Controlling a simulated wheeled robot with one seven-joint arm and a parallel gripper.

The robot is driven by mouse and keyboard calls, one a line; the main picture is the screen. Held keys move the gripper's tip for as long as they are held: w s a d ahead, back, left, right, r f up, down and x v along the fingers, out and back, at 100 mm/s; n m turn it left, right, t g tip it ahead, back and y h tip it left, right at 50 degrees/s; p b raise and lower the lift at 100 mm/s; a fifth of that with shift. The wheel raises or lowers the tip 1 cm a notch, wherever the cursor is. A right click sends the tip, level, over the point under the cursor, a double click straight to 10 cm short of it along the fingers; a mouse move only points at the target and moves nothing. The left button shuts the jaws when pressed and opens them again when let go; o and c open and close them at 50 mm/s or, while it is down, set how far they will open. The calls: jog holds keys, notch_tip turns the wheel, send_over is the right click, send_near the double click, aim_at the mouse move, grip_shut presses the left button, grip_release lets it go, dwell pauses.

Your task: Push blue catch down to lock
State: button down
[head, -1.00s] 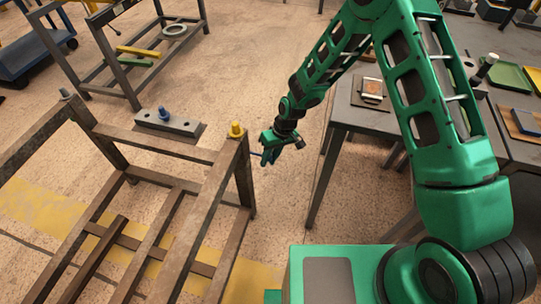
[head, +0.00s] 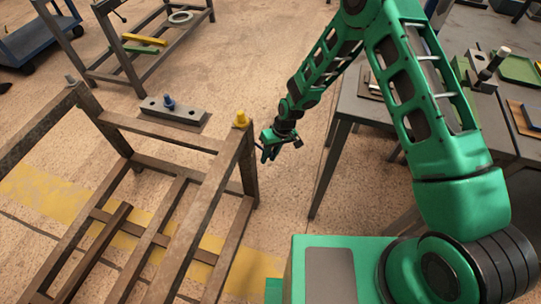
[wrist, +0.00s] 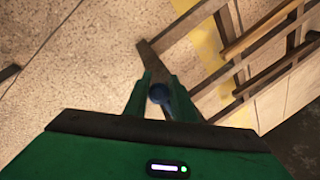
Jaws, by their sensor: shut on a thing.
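My gripper (head: 268,152) is beside the right post of the brown rack (head: 215,190), below the post's top. In the wrist view, my gripper (wrist: 160,94) has its two green fingers on either side of the blue catch (wrist: 160,92), shut on its round end. A dark brown rack member shows behind the catch. In the head view the catch is mostly hidden by the fingers and the post; whether it is locked cannot be told.
A yellow knob (head: 241,119) tops the rack's right post. A grey table (head: 350,108) stands right of my gripper, with bare floor between. Another rack (head: 125,62) stands behind.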

jog(key=shift+w+a+r, duration=0.3)
jog(key=shift+w+a, duration=0.05)
jog(key=shift+w, duration=0.3)
jog(key=c, duration=1.5)
grip_release()
jog(key=shift+f, duration=0.1)
jog(key=shift+s, duration=0.1)
jog(key=shift+d, duration=0.1)
jog(key=shift+v, duration=5.4)
jog(key=shift+f, duration=0.1)
